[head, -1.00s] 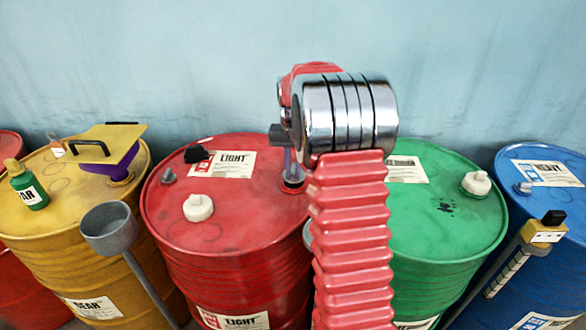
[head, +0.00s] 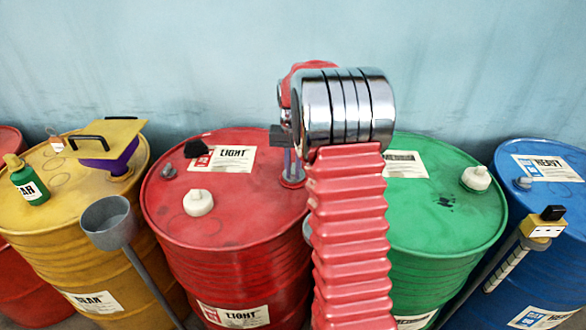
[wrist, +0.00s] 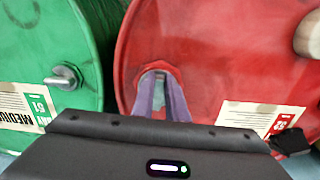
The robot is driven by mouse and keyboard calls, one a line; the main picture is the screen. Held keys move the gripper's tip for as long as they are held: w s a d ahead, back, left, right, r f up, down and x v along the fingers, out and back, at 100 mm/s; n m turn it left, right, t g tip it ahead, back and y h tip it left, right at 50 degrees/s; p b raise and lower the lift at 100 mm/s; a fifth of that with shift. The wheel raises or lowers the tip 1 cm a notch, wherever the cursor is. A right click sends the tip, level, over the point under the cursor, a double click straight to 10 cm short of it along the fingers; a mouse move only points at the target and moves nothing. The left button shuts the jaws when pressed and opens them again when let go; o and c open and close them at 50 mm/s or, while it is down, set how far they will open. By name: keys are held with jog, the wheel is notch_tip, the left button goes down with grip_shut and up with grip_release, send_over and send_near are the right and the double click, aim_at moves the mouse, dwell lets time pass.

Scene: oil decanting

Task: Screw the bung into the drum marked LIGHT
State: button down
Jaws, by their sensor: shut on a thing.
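The red drum marked LIGHT (head: 235,225) stands in the middle of the head view, its top facing up. My gripper (head: 291,172) points down at the bung hole near the drum's right rim. In the wrist view, its two purple-grey fingers (wrist: 161,104) reach to the red-rimmed hole (wrist: 158,68). They are shut on a small grey piece, the bung (wrist: 160,82), which sits at the hole between the fingertips. The fingers hide most of it, so I cannot tell how deep it sits. My arm covers the drum's right edge.
A white cap (head: 198,202), a grey plug (head: 168,170) and a black object (head: 198,147) sit on the red top. A green drum (head: 440,210) stands close on the right, a yellow drum (head: 75,225) on the left. A grey cup on a rod (head: 108,222) stands in front.

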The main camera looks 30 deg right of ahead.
aim_at(293, 173)
jog(key=c, duration=1.7)
grip_release()
jog(key=shift+o, duration=0.2)
notch_tip(293, 173, up, 14)
jog(key=shift+f, duration=0.2)
